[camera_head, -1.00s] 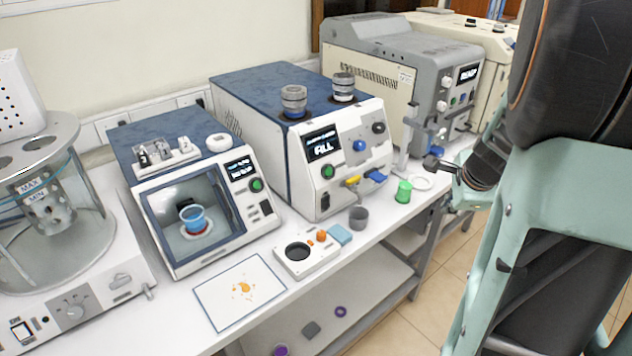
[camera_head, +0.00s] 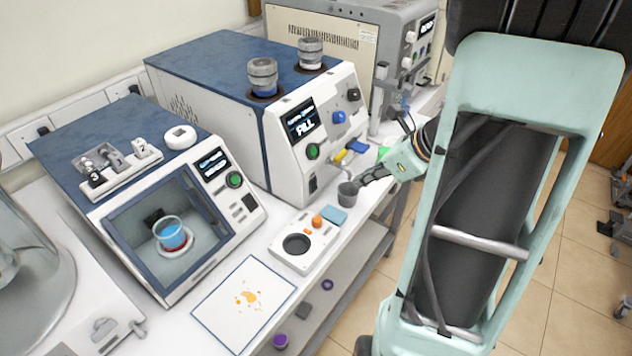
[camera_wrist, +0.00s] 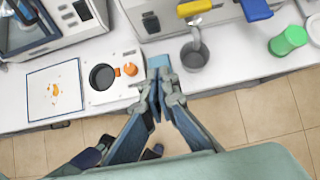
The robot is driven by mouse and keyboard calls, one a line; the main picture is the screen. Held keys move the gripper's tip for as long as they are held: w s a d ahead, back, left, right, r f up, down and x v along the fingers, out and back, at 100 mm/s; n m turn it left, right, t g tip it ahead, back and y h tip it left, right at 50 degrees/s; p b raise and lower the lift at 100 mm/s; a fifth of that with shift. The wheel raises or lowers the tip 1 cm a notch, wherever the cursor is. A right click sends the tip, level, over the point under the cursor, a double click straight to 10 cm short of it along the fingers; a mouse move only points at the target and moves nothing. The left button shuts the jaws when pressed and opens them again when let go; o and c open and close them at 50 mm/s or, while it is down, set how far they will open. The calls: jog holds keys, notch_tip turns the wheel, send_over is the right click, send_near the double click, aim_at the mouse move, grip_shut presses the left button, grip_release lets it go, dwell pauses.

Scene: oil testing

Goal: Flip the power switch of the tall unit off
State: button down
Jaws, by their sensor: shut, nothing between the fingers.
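The tall unit (camera_head: 205,95) has a blue top, a white front and a lit display, and stands mid-bench in the head view. A small black switch (camera_head: 313,184) sits low on its front, left of the yellow and blue levers. The switch also shows in the wrist view (camera_wrist: 151,22); its position, on or off, is too small to tell. My gripper (camera_head: 362,181) is shut and empty, in front of the unit's lower front, near the grey cup (camera_head: 347,194). In the wrist view my gripper (camera_wrist: 160,76) is below the switch and apart from it.
The grey cup and a green cap (camera_wrist: 288,40) stand by the unit's front. A white plate with a dark well (camera_head: 295,245) and a light blue pad (camera_head: 333,214) lie near the bench edge. A shorter windowed unit (camera_head: 150,200) stands to the left. Open floor lies beyond the edge.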

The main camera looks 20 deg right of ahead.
aim_at(315, 188)
jog(key=x, duration=1)
jog(key=shift+w+a+f+b, duration=0.1)
jog(key=shift+w+a+b, duration=0.1)
jog(key=shift+b, duration=0.15)
jog(key=shift+w+a+p, duration=0.45)
jog(key=shift+w+a, duration=0.2)
jog(key=shift+w, duration=0.4)
jog(key=shift+w+a, duration=0.35)
jog(key=shift+w, duration=0.15)
jog(key=shift+f, duration=0.1)
jog(key=shift+w+f+t+b, duration=0.1)
jog(key=shift+f+t+b, duration=0.2)
jog(key=shift+b, duration=0.65)
jog(key=y+b, duration=0.1)
jog(key=b, duration=0.2)
jog(key=shift+w+a+t, duration=0.1)
jog(key=shift+t, duration=0.3)
jog(key=shift+a+r+b, duration=0.15)
jog(key=shift+b, duration=0.35)
jog(key=shift+r, duration=0.1)
